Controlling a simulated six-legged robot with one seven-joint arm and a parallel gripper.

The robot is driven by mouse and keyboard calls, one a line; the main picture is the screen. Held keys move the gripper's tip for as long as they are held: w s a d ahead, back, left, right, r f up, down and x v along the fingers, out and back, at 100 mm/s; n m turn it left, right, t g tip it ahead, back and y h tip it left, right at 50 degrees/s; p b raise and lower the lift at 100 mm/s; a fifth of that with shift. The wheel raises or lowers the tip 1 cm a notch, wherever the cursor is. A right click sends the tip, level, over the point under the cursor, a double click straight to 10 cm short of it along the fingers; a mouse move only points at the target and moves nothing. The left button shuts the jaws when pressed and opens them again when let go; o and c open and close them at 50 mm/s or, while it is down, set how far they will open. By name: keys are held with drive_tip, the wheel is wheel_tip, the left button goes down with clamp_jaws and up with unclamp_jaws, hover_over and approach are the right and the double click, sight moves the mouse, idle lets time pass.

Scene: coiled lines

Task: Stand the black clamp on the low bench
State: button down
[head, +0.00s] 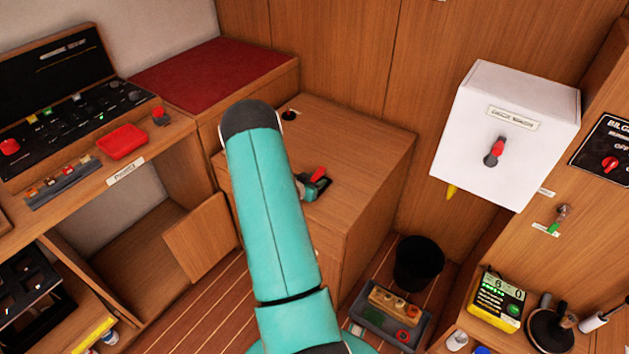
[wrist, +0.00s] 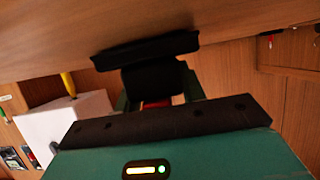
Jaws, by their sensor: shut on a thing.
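The black clamp (wrist: 148,78) is between the fingers of my gripper (wrist: 157,93) in the wrist view. It has a wide, flat black end close to a wooden surface; I cannot tell whether they touch. A little red shows between the fingers. In the head view my gripper (head: 308,189) is over the top of the wooden low bench (head: 362,135), mostly hidden by my arm. A red piece (head: 318,173) and a small black part show beside it. The wrist view appears upside down, with the wooden surface (wrist: 60,35) along its top.
A small dark round spot (head: 290,115) marks the bench top's back left. A red-topped cabinet (head: 215,75) stands behind left. A white box (head: 508,130) with a red switch is on the right. A black bin (head: 418,264) and a tray (head: 372,332) are on the floor. The bench top's right side is clear.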

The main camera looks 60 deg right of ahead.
drive_tip(key=c, duration=0.8)
unclamp_jaws()
drive_tip(key=shift+f, duration=0.1)
drive_tip(key=shift+c, duration=0.2)
drive_tip(key=shift+r, duration=0.2)
drive_tip(key=v, duration=1.2)
